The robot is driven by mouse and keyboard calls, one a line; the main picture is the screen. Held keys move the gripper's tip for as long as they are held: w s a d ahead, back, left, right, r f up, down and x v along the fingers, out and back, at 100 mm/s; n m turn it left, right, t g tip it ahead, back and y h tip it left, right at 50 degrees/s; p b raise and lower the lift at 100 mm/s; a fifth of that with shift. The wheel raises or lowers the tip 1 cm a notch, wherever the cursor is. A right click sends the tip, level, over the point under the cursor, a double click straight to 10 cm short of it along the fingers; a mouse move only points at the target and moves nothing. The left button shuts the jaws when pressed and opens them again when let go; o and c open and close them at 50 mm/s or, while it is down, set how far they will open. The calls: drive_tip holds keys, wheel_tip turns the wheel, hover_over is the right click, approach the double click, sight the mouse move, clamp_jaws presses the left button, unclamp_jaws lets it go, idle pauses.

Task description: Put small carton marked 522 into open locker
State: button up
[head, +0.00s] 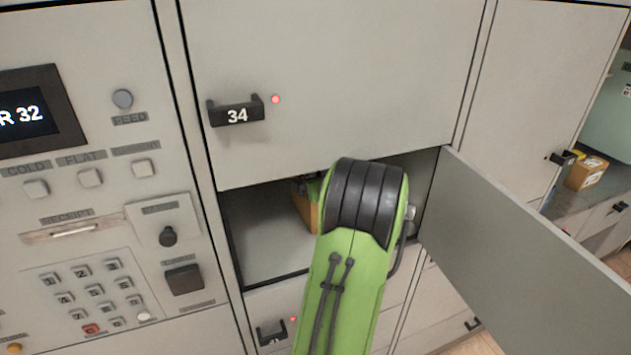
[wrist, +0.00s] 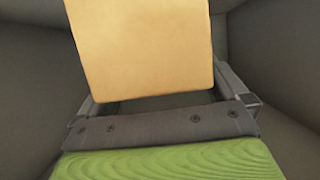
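The small carton (wrist: 145,50) is plain tan in the wrist view, with no marking visible. It sits between the fingers of my gripper (wrist: 160,85); the right finger meets its right edge, and the left finger is mostly hidden behind it. My gripper appears shut on it. In the head view, a brown strip of the carton (head: 305,208) shows inside the open locker (head: 265,245), left of my green arm. The arm reaches in through the opening and hides most of the carton and the gripper. I cannot tell whether the carton touches the locker floor.
The open locker door (head: 525,255) swings out to the right of my arm. Closed locker 34 (head: 330,75) is just above the opening. A control panel (head: 95,200) with a keypad and screen stands at left. Another carton (head: 587,172) lies on a counter at far right.

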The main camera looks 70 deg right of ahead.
drive_tip(key=shift+r, duration=0.1)
drive_tip(key=v, duration=1.2)
drive_tip(key=shift+b, duration=0.3)
